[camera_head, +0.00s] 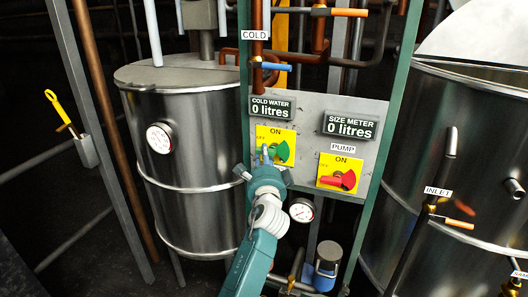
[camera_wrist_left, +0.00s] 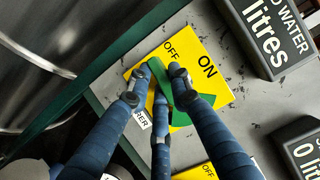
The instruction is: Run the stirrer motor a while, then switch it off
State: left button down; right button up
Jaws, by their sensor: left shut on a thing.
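The stirrer switch is a green knob (camera_head: 282,152) on a yellow ON/OFF plate, left of the pump switch on the grey panel (camera_head: 312,103). In the left wrist view the green knob (camera_wrist_left: 158,73) sits between the fingers of my left gripper (camera_wrist_left: 155,86), with a partly hidden label ending in "RER" beside it. My left gripper (camera_head: 267,158) is shut on this knob, seen from behind in the head view. The fingers cover part of the knob, so I cannot tell its exact setting. My right gripper is not in view.
The red pump switch (camera_head: 338,180) is close on the right. The cold water display (camera_head: 272,107) and size meter display (camera_head: 350,125) both read 0 litres. Steel tanks stand left (camera_head: 190,130) and right (camera_head: 400,120). A small gauge (camera_head: 302,210) is beside my left arm.

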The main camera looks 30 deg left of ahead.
pick_arm(q)
jog(key=shift+r+n, duration=0.2)
jog(key=shift+n, duration=0.4)
jog(key=shift+f, duration=0.1)
jog(key=c, duration=1.5)
grip_release()
jog(key=shift+c, duration=0.2)
jog(key=shift+f, duration=0.1)
jog(key=v, duration=1.2)
jog(key=shift+r, duration=0.2)
